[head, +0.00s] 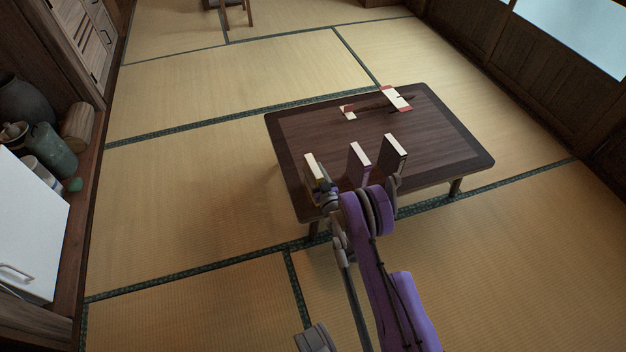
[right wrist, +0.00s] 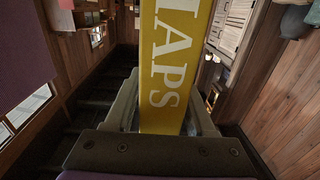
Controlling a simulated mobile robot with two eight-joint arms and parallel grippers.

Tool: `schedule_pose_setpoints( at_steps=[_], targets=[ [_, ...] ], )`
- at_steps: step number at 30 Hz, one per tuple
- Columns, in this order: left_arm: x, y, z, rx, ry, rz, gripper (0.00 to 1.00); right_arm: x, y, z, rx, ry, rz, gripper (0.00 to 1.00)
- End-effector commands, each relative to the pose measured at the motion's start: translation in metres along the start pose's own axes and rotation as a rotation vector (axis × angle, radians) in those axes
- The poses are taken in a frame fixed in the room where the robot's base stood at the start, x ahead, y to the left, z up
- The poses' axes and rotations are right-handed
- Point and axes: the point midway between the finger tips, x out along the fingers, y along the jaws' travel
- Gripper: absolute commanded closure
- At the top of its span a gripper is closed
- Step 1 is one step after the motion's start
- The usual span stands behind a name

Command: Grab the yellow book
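The yellow book (head: 319,182) stands upright at the near left part of the low dark table (head: 290,150), its white page edges upward. In the right wrist view the yellow book (right wrist: 170,65) fills the middle, with large white letters on its cover. My right gripper (head: 325,187) is at this book in the head view. In the right wrist view my right gripper (right wrist: 165,95) has a finger close against each side of the book and looks shut on it. The arm hides the book's lower part. My left gripper is not in view.
Two more upright books, one in the middle (head: 360,154) and one at right (head: 396,145), stand close beside my right arm. A red and white item (head: 397,98) and a smaller one (head: 347,112) lie farther back. Tatami left of the table is clear.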

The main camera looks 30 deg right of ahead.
Motion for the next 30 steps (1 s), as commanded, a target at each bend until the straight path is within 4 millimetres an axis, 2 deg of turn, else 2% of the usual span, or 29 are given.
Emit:
schedule_pose_setpoints(
  at_steps=[1, 6, 9, 30],
  targets=[
    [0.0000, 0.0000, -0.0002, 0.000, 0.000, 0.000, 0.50, 0.0001, -0.0002, 0.0000, 0.000, 0.000, 0.000, 0.56],
    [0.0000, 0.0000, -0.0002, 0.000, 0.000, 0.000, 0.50, 0.0001, -0.0003, 0.0000, 0.000, 0.000, 0.000, 0.86],
    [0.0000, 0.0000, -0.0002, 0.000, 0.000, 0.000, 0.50, 0.0001, -0.0003, 0.0000, 0.000, 0.000, 0.000, 1.00],
    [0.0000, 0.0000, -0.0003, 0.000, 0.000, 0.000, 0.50, 0.0001, -0.0004, -0.0002, 0.000, 0.000, -0.001, 1.00]
  ],
)
